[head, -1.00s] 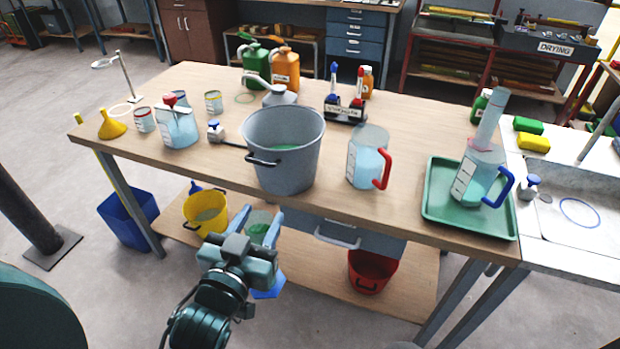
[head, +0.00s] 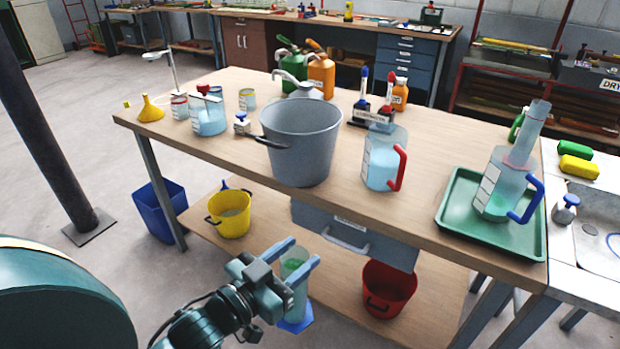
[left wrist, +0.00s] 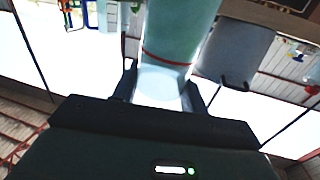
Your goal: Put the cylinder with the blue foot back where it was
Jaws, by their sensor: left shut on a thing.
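My left gripper (head: 304,252) is shut on a clear cylinder (head: 294,274) with green contents near its top and a blue foot (head: 295,326). The cylinder is held roughly upright in front of the workbench, below the level of its top. In the left wrist view the cylinder (left wrist: 180,32) lies between the fingers and has a red ring around it; its blue foot does not show there. My right gripper is not in view.
The workbench (head: 240,160) carries a grey bucket (head: 300,150), a red-handled jug (head: 382,160) and a green tray (head: 455,215). On the tray, a blue-handled jug (head: 500,190) has another tall cylinder (head: 530,130) in it. The lower shelf holds yellow (head: 230,215) and red (head: 390,285) buckets.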

